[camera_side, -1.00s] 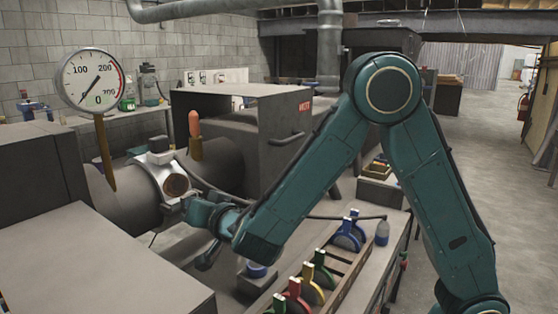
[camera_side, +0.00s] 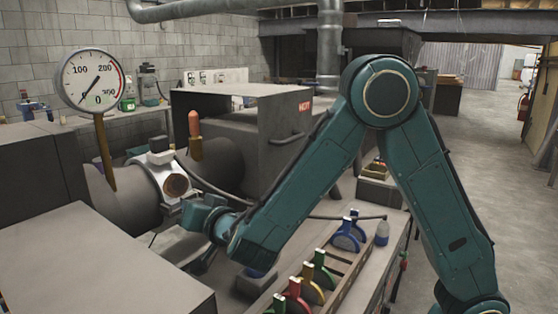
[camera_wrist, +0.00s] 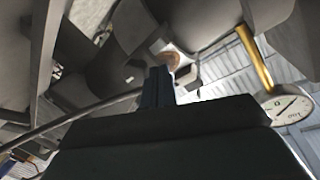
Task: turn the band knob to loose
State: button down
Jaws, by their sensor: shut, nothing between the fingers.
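A pale metal band (camera_side: 150,172) wraps the dark grey tube (camera_side: 128,200) at the left. Its round brown knob (camera_side: 177,185) faces my arm, and it also shows in the wrist view (camera_wrist: 171,59), just past the fingertips. My gripper (camera_side: 187,208) is close in front of the knob, at its lower right. In the wrist view my fingers (camera_wrist: 158,76) are together, pointing at the knob, with nothing between them. I cannot tell whether the fingertips touch the knob. No loose or tight marking is readable.
A pressure gauge (camera_side: 92,80) stands above the tube, and an orange-tipped handle (camera_side: 195,128) rises behind the band. A box marked hot (camera_side: 245,105) is behind. A rack of coloured clamps (camera_side: 340,270) lies at the front right. A cable crosses near my wrist.

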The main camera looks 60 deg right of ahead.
jog(key=shift+s, duration=0.1)
jog(key=shift+s, duration=2.9)
jog(key=s+d+r+m+g+h, duration=0.1)
jog(key=s+d+g, duration=0.6)
jog(key=d, duration=0.5)
jog(key=s+a+r+n+g+y, duration=0.2)
jog(key=s+n, duration=0.7)
jog(key=s, duration=1.2)
jog(key=g+y, duration=0.1)
jog(key=y, duration=0.1)
jog(key=shift+a+r+g+y, duration=0.15)
jog(key=shift+g+y, duration=0.15)
jog(key=shift+y, duration=0.1)
